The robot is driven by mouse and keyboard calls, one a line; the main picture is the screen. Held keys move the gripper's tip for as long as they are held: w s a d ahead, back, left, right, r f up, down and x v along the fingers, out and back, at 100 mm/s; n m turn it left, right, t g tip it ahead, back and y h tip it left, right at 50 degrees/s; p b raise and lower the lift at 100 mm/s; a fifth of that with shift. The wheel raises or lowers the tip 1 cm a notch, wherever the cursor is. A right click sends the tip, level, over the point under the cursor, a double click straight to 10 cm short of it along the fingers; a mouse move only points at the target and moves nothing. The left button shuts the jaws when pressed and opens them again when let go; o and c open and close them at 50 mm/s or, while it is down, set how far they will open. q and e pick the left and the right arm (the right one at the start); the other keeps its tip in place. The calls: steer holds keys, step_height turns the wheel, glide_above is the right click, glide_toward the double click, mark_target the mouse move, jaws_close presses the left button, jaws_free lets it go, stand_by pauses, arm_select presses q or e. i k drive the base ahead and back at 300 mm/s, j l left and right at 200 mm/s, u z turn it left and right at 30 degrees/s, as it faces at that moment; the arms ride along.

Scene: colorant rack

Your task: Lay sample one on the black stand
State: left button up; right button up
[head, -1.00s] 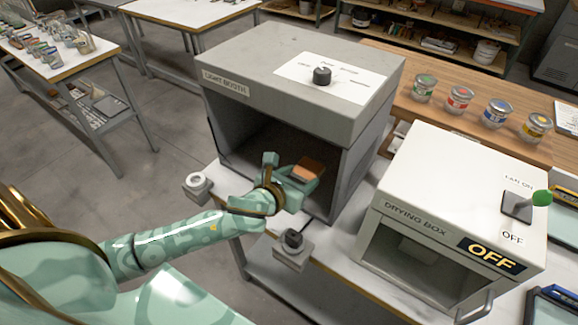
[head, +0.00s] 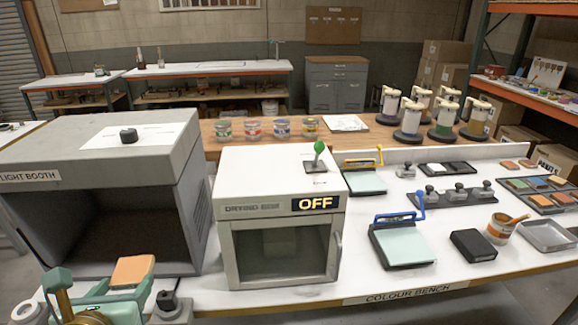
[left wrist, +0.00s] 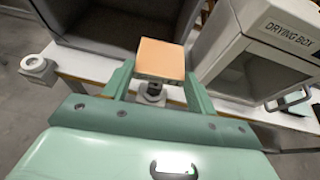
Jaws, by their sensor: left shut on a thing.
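My left gripper (head: 122,284) is shut on an orange-tan sample tile (head: 132,269), held in front of the light booth at the lower left of the head view. In the left wrist view the tile (left wrist: 160,58) sits between the two green fingers (left wrist: 158,78), its flat face showing. Any label on it cannot be read. A low black block (head: 473,245), likely the black stand, lies on the colour bench at the right, with nothing visible on it, far from my left gripper. My right gripper is not in view.
A blue-handled tray (head: 402,246), an orange-brown pot (head: 499,230) and a grey tray (head: 548,237) surround the block. Bare bench lies in front.

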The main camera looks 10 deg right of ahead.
mark_target(479, 246)
steer(key=l+z, duration=0.1)
steer(key=z, duration=0.3)
steer(key=l+z, duration=0.1)
steer(key=z, duration=0.35)
steer(key=l+z, duration=0.15)
steer(key=z, duration=0.25)
steer(key=k, duration=0.05)
